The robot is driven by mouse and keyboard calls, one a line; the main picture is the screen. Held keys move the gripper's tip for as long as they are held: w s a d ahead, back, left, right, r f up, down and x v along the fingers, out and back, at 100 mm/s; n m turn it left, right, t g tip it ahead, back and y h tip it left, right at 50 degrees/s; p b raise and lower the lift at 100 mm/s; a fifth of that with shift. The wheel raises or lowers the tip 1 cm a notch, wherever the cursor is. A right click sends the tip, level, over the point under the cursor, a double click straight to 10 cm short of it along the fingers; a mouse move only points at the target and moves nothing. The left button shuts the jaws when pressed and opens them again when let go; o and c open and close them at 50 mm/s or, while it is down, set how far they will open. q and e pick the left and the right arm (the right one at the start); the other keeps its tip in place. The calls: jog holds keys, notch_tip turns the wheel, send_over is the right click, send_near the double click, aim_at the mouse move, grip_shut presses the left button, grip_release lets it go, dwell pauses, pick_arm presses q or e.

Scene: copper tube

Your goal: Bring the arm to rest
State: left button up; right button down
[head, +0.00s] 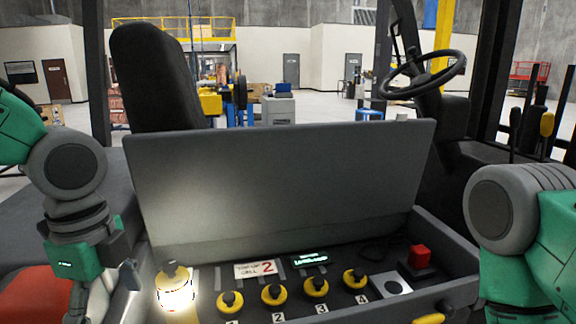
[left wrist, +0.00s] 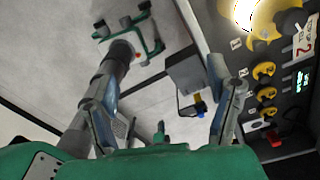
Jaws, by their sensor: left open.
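My left gripper (head: 106,294) hangs at the lower left in the head view, beside the left end of the control panel (head: 212,312). In the left wrist view its two fingers (left wrist: 163,95) are spread apart with nothing between them. The panel lies to the right of the fingers there. My right arm shows at the right edge of the head view, beside the panel, but its gripper is out of view. No copper tube can be made out.
The panel carries a glowing yellow lamp (head: 176,288), several yellow-collared knobs (head: 273,294), a small display (head: 309,259) and a red button (head: 419,257). A raised grey lid (head: 280,190) stands behind them. A seat (head: 155,80) and steering wheel (head: 424,74) are beyond.

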pick_arm(q)
jog(key=s+d+f+n+g+h, duration=0.1)
jog(key=s+f+n, duration=0.3)
jog(key=f, duration=0.7)
jog(key=s+d+f+n+h, duration=0.15)
jog(key=f+n, duration=0.35)
jog(key=f, duration=0.5)
jog(key=s+a+f+n+t+y, duration=0.1)
jog(key=s+a+f+n, duration=0.35)
jog(key=s+f, duration=0.25)
jog(key=s+a+f+n+y, duration=0.2)
jog(key=s+a+f+n, duration=0.2)
jog(key=s+f+n, duration=0.3)
jog(key=w+d+f+m+b, duration=0.1)
jog(key=w+f+m+b, duration=0.1)
jog(key=f+b, duration=1.2)
jog(key=shift+w+d+f+t+b, duration=0.2)
jog(key=shift+w+f+t+b, duration=0.3)
jog(key=shift+b, duration=0.3)
pick_arm(e)
notch_tip(320, 180, down, 16)
jog(key=shift+w+a+r, duration=0.15)
jog(key=shift+w+a, duration=0.05)
jog(key=shift+w, duration=0.15)
pick_arm(q)
jog(key=shift+r, duration=0.1)
